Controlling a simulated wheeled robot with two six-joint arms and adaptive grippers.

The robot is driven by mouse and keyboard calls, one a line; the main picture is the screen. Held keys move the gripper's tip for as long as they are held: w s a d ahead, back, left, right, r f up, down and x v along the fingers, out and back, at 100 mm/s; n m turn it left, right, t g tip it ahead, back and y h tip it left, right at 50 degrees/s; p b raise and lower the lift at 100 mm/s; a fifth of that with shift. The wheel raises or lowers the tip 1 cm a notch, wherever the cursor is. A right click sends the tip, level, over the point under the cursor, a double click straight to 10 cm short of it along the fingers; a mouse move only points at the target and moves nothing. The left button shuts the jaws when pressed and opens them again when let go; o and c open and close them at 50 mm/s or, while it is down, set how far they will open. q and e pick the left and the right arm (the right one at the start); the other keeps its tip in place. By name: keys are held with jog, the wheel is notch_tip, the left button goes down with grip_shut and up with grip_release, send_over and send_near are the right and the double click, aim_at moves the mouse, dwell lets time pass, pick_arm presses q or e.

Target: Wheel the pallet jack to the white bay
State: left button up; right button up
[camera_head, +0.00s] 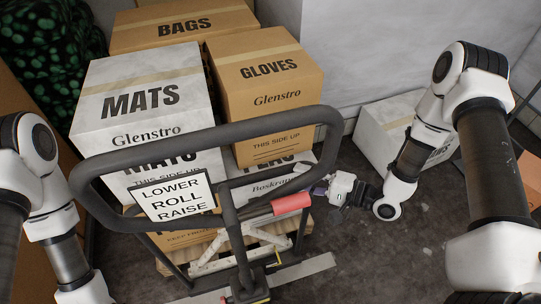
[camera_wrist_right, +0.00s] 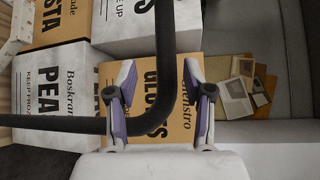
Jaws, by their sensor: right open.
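The pallet jack shows in the head view by its dark looped handle (camera_head: 205,134), with a "LOWER ROLL RAISE" sign (camera_head: 173,196) and a red grip (camera_head: 291,203). My right gripper (camera_head: 311,182) is just right of the loop's lower right side. In the right wrist view its purple-sided fingers (camera_wrist_right: 162,95) are apart, with the handle's bend (camera_wrist_right: 165,75) between them in the picture. I cannot tell whether they touch it. My left arm enters at the left, but its gripper is out of view. I cannot make out a white bay.
The jack's wooden pallet carries several boxes, including white MATS (camera_head: 143,95) and brown GLOVES (camera_head: 262,82). A BAGS box (camera_head: 182,25) stands behind. A white box (camera_head: 380,125) sits by the wall at right. Grey floor (camera_head: 370,255) shows bare at lower right.

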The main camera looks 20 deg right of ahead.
aim_at(277, 173)
jog(key=shift+s+a+r, duration=0.55)
jog(key=shift+a+r, duration=0.1)
jog(key=shift+a, duration=0.1)
jog(key=shift+w+a, duration=0.35)
jog(key=shift+a, duration=0.35)
jog(key=w+a, duration=0.1)
jog(key=w+f, duration=0.1)
jog(key=w, duration=0.1)
jog(key=w+a+p, duration=0.1)
jog(key=shift+w+a+f, duration=0.15)
jog(key=shift+a+f, duration=0.1)
jog(key=shift+a, duration=0.3)
jog(key=shift+a+r, duration=0.1)
grip_shut()
pick_arm(q)
jog(key=shift+s+a+r, duration=0.3)
jog(key=shift+s+r, duration=0.3)
jog(key=shift+r, duration=0.1)
